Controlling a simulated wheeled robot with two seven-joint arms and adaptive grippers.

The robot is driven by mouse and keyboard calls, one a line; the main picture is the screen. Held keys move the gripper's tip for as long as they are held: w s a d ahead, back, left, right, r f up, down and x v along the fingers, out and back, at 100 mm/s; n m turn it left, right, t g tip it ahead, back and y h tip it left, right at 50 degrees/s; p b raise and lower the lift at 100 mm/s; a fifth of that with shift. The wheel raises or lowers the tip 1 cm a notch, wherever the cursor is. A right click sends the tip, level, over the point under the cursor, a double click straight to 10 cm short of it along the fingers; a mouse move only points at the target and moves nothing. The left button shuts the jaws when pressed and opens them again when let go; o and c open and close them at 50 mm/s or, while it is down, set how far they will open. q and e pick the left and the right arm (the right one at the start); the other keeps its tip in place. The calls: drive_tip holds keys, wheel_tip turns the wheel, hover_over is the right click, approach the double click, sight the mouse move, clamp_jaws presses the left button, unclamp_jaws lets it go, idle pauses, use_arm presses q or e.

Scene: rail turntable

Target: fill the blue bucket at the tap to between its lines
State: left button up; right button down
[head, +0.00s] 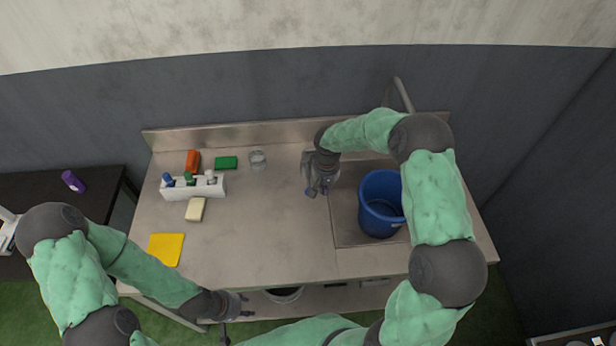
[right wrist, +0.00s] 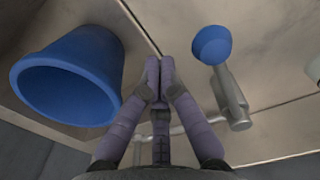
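The blue bucket (head: 367,218) stands upright in the sink basin (head: 345,222); my right arm covers part of its right side. It also shows in the right wrist view (right wrist: 45,85). I cannot make out its lines or any water. The grey tap pipe (head: 403,94) rises behind the basin, its lower part hidden by my right arm. A blue round knob on a grey stem (right wrist: 211,45) shows in the right wrist view. My right gripper (head: 318,190) is left of the basin; its fingertips (right wrist: 159,70) are together, with nothing visible between them. My left gripper (head: 243,306) is at the counter's front edge.
On the counter's left are a white caddy with bottles (head: 194,188), an orange item (head: 192,161), a green sponge (head: 226,162), a clear glass (head: 257,160), a cream block (head: 195,209) and a yellow cloth (head: 166,249). The counter's middle (head: 265,225) is clear.

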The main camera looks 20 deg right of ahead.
drive_tip(key=shift+w+a+b, duration=0.2)
drive_tip(key=shift+w+a, duration=0.1)
drive_tip(key=shift+a, duration=0.7)
drive_tip(key=shift+w+a+b, duration=0.2)
drive_tip(key=shift+w+a, duration=0.05)
drive_tip(key=shift+a, duration=0.75)
drive_tip(key=shift+d, duration=0.1)
drive_tip(key=shift+r+p, duration=1.45)
drive_tip(key=shift+r, duration=1.35)
drive_tip(key=shift+w+a+b, duration=0.75)
drive_tip(key=shift+w+a, duration=0.25)
drive_tip(key=shift+a, duration=3.15)
drive_tip(key=shift+f+b, duration=1.9)
drive_tip(key=shift+f, duration=0.9)
